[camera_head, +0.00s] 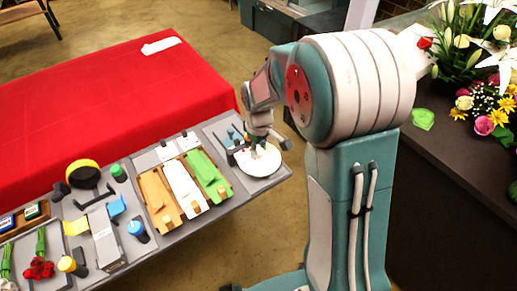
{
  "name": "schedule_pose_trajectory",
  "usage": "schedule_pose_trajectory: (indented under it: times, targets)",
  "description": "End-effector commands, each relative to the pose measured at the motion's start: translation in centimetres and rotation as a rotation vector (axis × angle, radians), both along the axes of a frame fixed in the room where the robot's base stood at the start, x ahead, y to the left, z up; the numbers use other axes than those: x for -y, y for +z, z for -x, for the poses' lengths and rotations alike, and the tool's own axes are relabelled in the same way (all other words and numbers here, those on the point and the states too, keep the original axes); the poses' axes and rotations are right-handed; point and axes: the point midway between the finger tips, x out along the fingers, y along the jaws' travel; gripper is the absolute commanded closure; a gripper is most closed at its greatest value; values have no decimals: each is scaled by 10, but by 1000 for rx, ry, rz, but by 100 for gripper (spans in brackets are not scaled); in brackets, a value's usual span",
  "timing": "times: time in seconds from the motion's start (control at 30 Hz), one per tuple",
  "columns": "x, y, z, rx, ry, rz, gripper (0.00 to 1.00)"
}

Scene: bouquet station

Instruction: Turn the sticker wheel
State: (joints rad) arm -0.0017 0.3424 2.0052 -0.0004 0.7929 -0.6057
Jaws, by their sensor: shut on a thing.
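The sticker wheel, seen as a white round disc (262,168), lies at the right end of the grey work board. My arm reaches down to it from the right, and my gripper (256,151) is at the disc's upper part. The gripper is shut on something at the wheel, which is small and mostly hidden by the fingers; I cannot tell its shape. The disc's far edge is partly covered by the gripper and a dark part beside it.
Left of the wheel stand orange, white and green holders (206,175) in a tray. Further left are a yellow-and-black roll (83,173), a blue-topped cup (137,230) and red flowers (39,268). A red-covered table (110,105) lies behind; a dark counter with bouquets (450,145) is right.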

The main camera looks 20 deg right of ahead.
Motion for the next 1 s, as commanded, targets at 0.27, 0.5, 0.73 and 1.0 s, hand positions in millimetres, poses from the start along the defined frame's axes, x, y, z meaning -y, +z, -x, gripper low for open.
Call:
schedule_pose_trajectory:
  times: [0.27, 0.5, 0.73, 1.0]
  targets:
    - [0, -2, 1, -3, -261, 0, 100]
    - [0, -2, 1, -4, -489, 0, 100]
    - [0, -2, 1, -4, -703, 1, 100]
    - [-1, -2, 2, -5, -914, 1, 100]
